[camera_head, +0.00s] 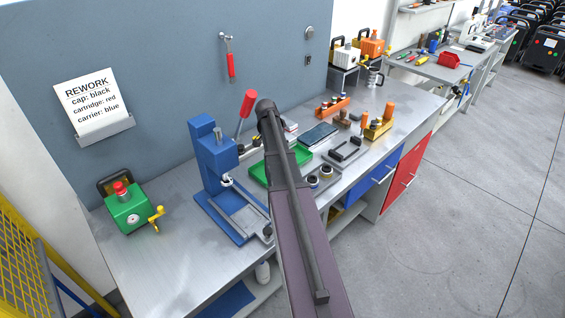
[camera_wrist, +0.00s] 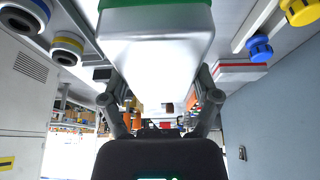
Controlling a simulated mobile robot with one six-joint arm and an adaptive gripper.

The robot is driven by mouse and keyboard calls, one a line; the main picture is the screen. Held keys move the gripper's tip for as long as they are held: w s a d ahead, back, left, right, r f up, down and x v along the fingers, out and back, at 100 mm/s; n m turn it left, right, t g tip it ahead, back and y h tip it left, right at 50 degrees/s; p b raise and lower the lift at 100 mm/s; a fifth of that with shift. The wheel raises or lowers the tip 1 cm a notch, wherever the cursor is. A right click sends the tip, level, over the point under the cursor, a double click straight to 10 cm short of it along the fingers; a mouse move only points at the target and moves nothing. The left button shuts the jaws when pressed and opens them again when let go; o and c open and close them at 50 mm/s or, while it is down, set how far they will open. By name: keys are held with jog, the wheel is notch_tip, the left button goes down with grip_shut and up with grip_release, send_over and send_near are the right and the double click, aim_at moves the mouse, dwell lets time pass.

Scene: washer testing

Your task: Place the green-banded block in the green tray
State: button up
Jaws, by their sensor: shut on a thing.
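In the wrist view my gripper (camera_wrist: 160,95) is shut on a pale, smooth block (camera_wrist: 155,50) with a green band (camera_wrist: 155,4) along the picture's top edge. The fingers stand at both sides of the block. In the head view my own arm hides the gripper and the held block. The green tray (camera_head: 258,173) lies on the bench behind my arm, right of the blue press; only parts of it show. I cannot tell the height of the block over the tray.
The blue press (camera_head: 215,160) with a red-handled lever (camera_head: 248,103) stands close left of the tray. A green box (camera_head: 128,210) stands far left; bench between is clear.

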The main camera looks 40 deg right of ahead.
jog(key=shift+f+b, duration=2.25)
jog(key=shift+f, duration=0.35)
jog(key=shift+f+b, duration=1.85)
jog(key=shift+b, duration=0.05)
jog(key=shift+f, duration=0.1)
jog(key=o, duration=1.1)
jog(key=shift+o, duration=0.2)
jog(key=shift+r, duration=0.2)
jog(key=p+v, duration=1.1)
jog(key=v, duration=0.1)
jog(key=shift+d, duration=0.1)
jog(key=shift+s, duration=0.1)
